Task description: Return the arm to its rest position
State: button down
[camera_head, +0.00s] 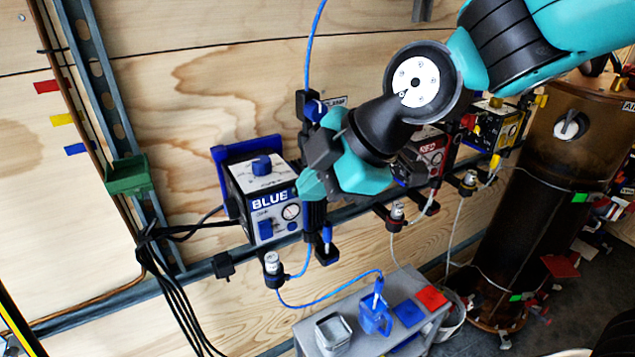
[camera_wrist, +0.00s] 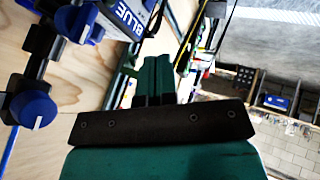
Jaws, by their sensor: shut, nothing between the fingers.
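My arm (camera_head: 415,85) reaches in from the upper right of the head view, bent at a black wrist joint. My gripper (camera_head: 308,187) points left, in front of the plywood wall and beside the box labelled BLUE (camera_head: 265,200). In the wrist view, the two teal fingers of my gripper (camera_wrist: 158,72) lie together, shut and empty. The BLUE box also shows in the wrist view (camera_wrist: 122,20), at the upper left. Part of the black fixture near the fingers is hidden behind my gripper in the head view.
A blue-knobbed valve (camera_wrist: 33,108) is close at the left of the wrist view. RED (camera_head: 432,155) and yellow (camera_head: 497,125) boxes line the wall. A grey stand (camera_head: 400,345) holds a blue container (camera_head: 375,318). A brown tank (camera_head: 525,200) stands right.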

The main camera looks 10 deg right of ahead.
jog(key=shift+d+r, duration=0.15)
jog(key=shift+r, duration=0.1)
jog(key=s+d+f+m+g+h, duration=0.2)
jog(key=s+d+m+g, duration=0.2)
jog(key=s+m, duration=0.8)
jog(key=shift+s+d+m, duration=0.4)
jog(key=shift+d+m, duration=0.1)
jog(key=shift+d, duration=0.65)
jog(key=shift+a, duration=0.15)
